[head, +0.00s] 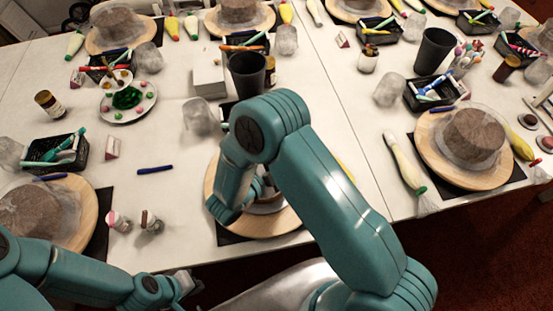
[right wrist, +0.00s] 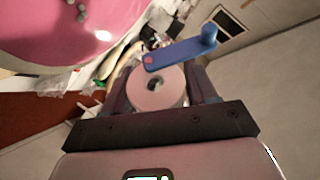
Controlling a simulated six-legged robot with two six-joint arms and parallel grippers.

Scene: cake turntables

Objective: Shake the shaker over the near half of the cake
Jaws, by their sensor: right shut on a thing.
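My right gripper (right wrist: 158,84) is shut on a pale pinkish round shaker (right wrist: 157,92), whose end with a dark centre faces the wrist camera. A pink rounded surface (right wrist: 60,35) with small grey bits fills the upper left of that view; it looks like the cake. The shaker is apart from it in the picture. In the head view my right arm hides most of the cake and the right gripper; the wooden turntable (head: 277,224) shows around the arm. My left gripper (head: 190,283) is low at the table's front edge; its jaws are too small to read.
Two small shakers (head: 152,222) (head: 118,222) stand left of the turntable. A blue pen (head: 155,170) lies behind them. A dark cup (head: 247,74) and a clear cup (head: 198,117) stand farther back. Another cake (head: 474,135) is at right. A blue tool (right wrist: 180,52) shows beyond the right gripper.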

